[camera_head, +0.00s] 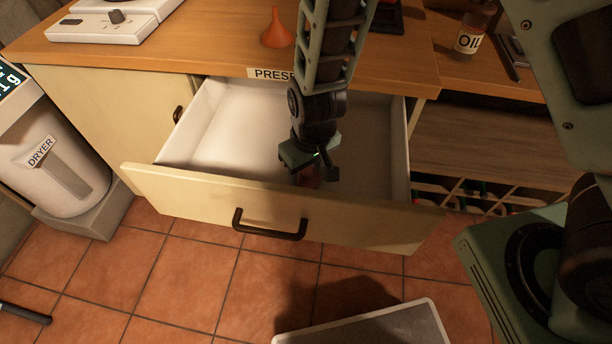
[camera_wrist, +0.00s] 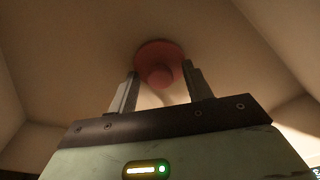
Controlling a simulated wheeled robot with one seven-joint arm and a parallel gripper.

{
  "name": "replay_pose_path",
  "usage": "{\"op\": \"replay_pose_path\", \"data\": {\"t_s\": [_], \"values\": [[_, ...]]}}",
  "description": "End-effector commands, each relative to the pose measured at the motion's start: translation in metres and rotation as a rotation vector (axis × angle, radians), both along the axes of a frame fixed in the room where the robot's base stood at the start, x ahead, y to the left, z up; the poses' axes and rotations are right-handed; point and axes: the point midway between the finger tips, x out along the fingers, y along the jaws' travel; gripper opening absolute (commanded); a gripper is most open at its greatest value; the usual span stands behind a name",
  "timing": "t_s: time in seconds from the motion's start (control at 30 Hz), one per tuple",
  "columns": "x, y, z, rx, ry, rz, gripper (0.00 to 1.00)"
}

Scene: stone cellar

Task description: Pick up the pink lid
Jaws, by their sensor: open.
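The pink lid (camera_wrist: 160,62) is a round disc with a knob in its middle, lying on the floor of the open drawer. In the wrist view it shows between and just beyond the fingertips of my gripper (camera_wrist: 160,80), which is open with one finger on each side of the knob. In the head view my gripper (camera_head: 318,175) reaches down into the drawer (camera_head: 225,140), near its front wall. A reddish part of the lid (camera_head: 309,178) shows there below the gripper, mostly hidden by it.
The drawer's front panel (camera_head: 340,215) with a dark handle (camera_head: 270,228) and its white side walls surround my gripper. An orange funnel (camera_head: 277,30) and an oil bottle (camera_head: 473,32) stand on the wooden counter (camera_head: 190,48). A white dryer (camera_head: 50,160) stands at the left.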

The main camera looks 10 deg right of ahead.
Motion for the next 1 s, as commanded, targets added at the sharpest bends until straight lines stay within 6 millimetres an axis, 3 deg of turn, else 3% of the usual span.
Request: {"op": "replay_pose_path", "data": {"t_s": [0.17, 0.33, 0.73, 1.0], "values": [[0.000, 0.000, 0.000, 0.000, -0.001, 0.000, 0.50], [0.000, 0.000, 0.001, 0.000, -0.001, 0.000, 0.04], [0.000, 0.001, 0.005, 0.002, -0.001, 0.000, 0.04], [0.001, 0.002, 0.052, 0.004, -0.006, 0.001, 0.04]]}}
